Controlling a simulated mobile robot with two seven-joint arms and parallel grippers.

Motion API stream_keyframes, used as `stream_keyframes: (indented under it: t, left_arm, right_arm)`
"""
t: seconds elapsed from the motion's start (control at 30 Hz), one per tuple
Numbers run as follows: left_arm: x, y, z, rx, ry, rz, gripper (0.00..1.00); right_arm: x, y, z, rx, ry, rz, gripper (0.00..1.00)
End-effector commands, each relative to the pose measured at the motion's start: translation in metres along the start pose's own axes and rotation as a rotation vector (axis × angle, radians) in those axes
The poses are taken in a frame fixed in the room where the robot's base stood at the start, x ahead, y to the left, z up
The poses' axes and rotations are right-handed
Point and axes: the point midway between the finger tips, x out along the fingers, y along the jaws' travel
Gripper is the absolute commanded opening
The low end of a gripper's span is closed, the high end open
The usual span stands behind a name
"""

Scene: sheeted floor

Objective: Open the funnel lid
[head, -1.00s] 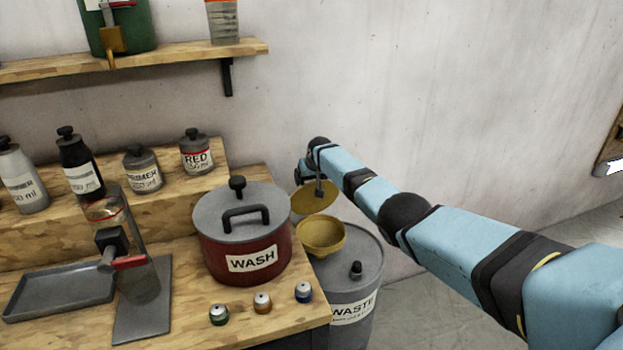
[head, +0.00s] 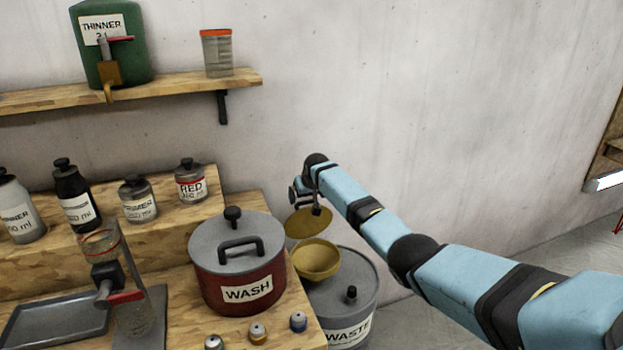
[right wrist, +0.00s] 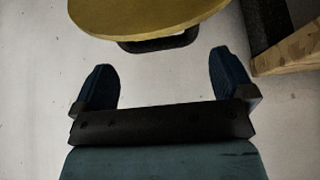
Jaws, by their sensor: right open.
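The yellow funnel (head: 318,262) sits on top of the grey waste drum (head: 362,290), right of the wash pot. Its round yellow lid (head: 308,224) stands raised and tilted up behind the bowl, so the funnel's mouth shows. My right gripper (head: 307,199) is at the lid's upper side, small and partly hidden by its own wrist. In the right wrist view the gripper (right wrist: 163,78) is open and empty. The lid (right wrist: 150,14) and its dark handle (right wrist: 160,43) lie just beyond the fingertips, not between them. My left gripper is out of view.
The red wash pot (head: 238,265) with grey lid stands on the wooden bench close left of the funnel. Several bottles, a tray (head: 55,325) and small jars are further left. A wall shelf (head: 180,90) hangs above. The wall is close behind my right gripper.

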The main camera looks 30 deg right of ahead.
Motion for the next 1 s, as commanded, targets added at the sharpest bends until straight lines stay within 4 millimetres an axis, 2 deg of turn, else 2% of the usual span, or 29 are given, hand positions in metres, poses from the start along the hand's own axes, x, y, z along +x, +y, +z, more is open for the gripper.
stream_keyframes:
  t: [0.03,0.2,0.43,0.6,1.0]
  left_arm:
    - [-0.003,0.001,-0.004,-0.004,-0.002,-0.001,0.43]
    - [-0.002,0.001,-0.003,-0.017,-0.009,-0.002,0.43]
    - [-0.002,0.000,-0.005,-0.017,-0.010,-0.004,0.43]
    - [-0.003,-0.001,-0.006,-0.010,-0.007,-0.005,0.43]
    - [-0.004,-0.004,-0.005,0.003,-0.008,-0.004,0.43]
  right_arm:
    - [-0.012,0.000,0.000,-0.003,0.002,0.001,1.00]
    - [-0.046,0.000,0.000,-0.003,0.002,0.001,1.00]
    - [-0.080,-0.001,0.000,-0.002,0.001,0.000,1.00]
    - [-0.088,-0.001,0.000,-0.002,0.000,0.001,1.00]
    - [-0.088,-0.001,0.000,-0.001,0.000,0.000,1.00]
